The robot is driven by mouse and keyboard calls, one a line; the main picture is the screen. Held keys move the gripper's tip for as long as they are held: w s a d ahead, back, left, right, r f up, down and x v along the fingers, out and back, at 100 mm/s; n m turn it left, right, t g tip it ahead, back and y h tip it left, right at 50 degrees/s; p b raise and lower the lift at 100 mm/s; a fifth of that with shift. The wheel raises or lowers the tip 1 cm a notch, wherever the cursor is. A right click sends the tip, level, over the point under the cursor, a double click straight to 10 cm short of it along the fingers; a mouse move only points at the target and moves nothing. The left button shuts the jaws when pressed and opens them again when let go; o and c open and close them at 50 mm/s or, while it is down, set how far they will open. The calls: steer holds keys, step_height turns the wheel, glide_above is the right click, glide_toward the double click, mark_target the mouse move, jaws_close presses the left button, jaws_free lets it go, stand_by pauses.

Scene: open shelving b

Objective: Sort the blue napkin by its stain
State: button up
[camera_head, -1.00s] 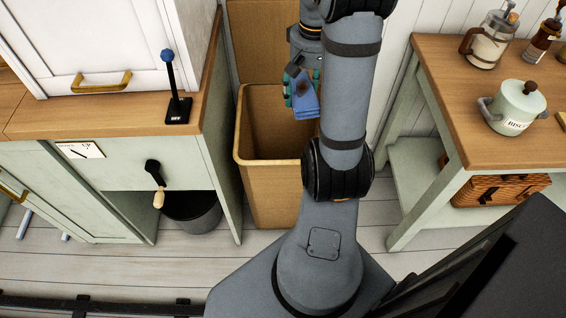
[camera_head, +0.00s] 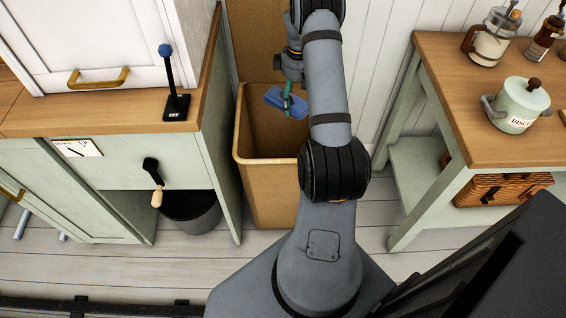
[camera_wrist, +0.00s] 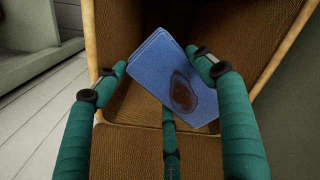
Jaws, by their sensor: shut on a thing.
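The blue napkin (camera_head: 286,103) is folded into a flat rectangle and held above the opening of the tall woven bin (camera_head: 240,150). In the wrist view the napkin (camera_wrist: 174,75) shows a dark brown stain with a darker outline on its right part. My gripper (camera_head: 288,97) is shut on the napkin, with its green fingers around it. In the wrist view the fingers of my gripper (camera_wrist: 165,75) reach the napkin's left and right edges and one finger lies beneath it. The bin's woven inner walls surround the napkin in that view.
A grey bucket (camera_head: 193,213) stands under the cabinet at left. A blue-knobbed lever (camera_head: 171,85) marked OFF stands on the wooden counter (camera_head: 100,112). At right, a table (camera_head: 470,120) holds a biscuit pot (camera_head: 518,104) and a glass press (camera_head: 490,38).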

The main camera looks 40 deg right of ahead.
step_height(320, 180, down, 4)
steer(key=b, duration=0.2)
steer(key=shift+f+b, duration=0.1)
steer(key=shift+b, duration=0.25)
steer(key=o, duration=1.3)
step_height(320, 180, up, 12)
steer(key=shift+r, duration=0.1)
